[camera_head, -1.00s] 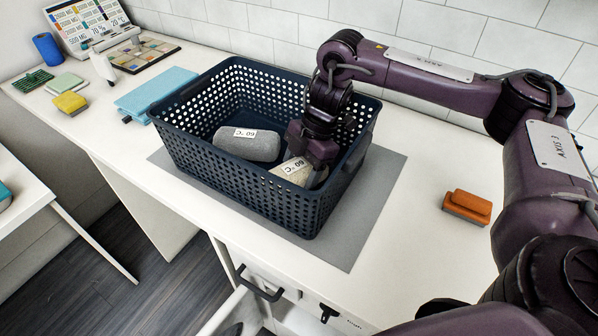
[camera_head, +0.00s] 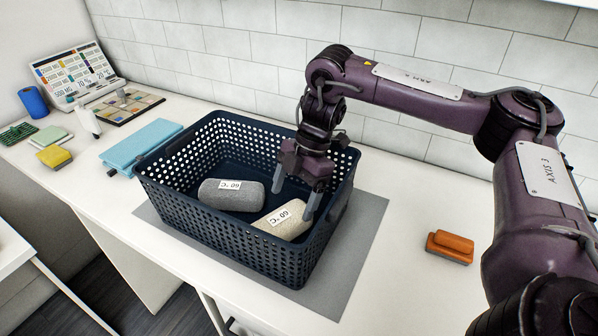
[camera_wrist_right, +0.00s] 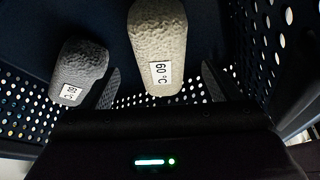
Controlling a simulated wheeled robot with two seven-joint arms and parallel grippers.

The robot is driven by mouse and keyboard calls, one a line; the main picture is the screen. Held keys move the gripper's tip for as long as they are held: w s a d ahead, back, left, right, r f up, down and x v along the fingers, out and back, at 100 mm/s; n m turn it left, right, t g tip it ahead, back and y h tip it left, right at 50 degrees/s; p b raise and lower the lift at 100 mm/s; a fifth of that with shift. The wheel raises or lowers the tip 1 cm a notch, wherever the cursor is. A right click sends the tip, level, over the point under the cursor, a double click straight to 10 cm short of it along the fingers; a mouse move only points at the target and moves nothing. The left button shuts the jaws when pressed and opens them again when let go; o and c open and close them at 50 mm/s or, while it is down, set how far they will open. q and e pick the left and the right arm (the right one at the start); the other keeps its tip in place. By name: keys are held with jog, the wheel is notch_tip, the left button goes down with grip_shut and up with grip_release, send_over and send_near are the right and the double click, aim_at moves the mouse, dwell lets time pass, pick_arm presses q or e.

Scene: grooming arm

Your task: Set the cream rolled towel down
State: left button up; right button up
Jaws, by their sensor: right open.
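The cream rolled towel (camera_head: 284,219) with a white 60 °C label lies on the floor of the dark blue perforated basket (camera_head: 222,229), near its front right corner. It also shows in the right wrist view (camera_wrist_right: 158,42). My right gripper (camera_head: 292,203) is open above the cream towel, its fingers apart and empty. In the right wrist view the cream towel lies between the lines of the two fingers (camera_wrist_right: 160,90), not gripped. A grey rolled towel (camera_head: 231,194) with a similar label lies left of it in the basket. My left gripper is not in view.
The basket stands on a grey mat (camera_head: 352,240) on the white counter. An orange sponge block (camera_head: 450,246) lies to the right. A blue folded cloth (camera_head: 140,146) lies left of the basket. Tiled wall (camera_head: 425,30) runs behind.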

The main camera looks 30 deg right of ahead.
jog(key=shift+p+v, duration=0.65)
jog(key=shift+v, duration=1.6)
